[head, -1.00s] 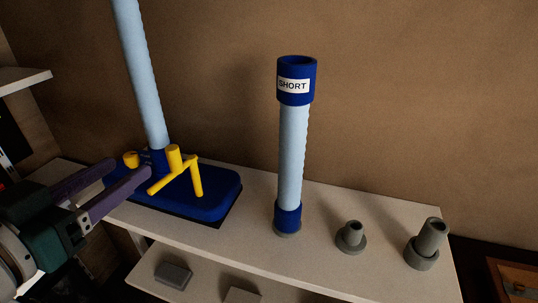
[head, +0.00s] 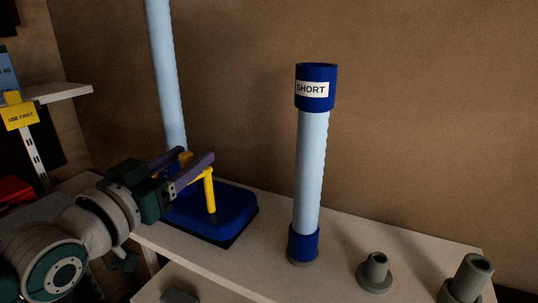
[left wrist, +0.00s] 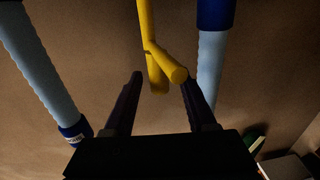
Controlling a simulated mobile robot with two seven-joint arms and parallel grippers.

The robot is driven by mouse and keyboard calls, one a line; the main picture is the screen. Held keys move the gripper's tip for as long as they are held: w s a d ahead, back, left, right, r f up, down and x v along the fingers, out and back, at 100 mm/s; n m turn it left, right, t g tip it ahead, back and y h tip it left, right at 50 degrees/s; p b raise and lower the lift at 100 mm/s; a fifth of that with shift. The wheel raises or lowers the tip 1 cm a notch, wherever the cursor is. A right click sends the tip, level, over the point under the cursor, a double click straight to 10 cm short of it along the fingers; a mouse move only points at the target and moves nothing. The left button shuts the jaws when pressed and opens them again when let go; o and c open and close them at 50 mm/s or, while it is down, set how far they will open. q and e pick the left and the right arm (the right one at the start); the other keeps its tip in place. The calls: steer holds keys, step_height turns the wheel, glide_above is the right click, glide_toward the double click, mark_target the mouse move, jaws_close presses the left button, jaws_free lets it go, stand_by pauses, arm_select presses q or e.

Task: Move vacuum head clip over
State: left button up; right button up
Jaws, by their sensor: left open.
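The vacuum head (head: 225,212) is a dark blue block on the beige shelf, with a tall light blue tube (head: 166,75) rising from it. A yellow clip (head: 209,190) with angled arms is at the foot of this tube, partly hidden by my left gripper in the head view. My left gripper (head: 198,156) is open, with purple fingers at the clip. In the left wrist view the yellow clip (left wrist: 146,28) reaches down between and just beyond the open fingertips (left wrist: 161,78). I cannot tell whether they touch. My right gripper is out of view.
A light blue tube (head: 311,170) labelled SHORT stands upright on the shelf (head: 335,240), right of the vacuum head. Two grey fittings (head: 376,272) (head: 467,279) stand farther right. A brown wall is behind. A white side shelf (head: 60,97) is at left.

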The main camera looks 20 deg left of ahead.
arm_select(q)
steer(key=shift+w, duration=0.2)
steer(key=shift+c, duration=0.3)
jaws_close()
stand_by(1.1)
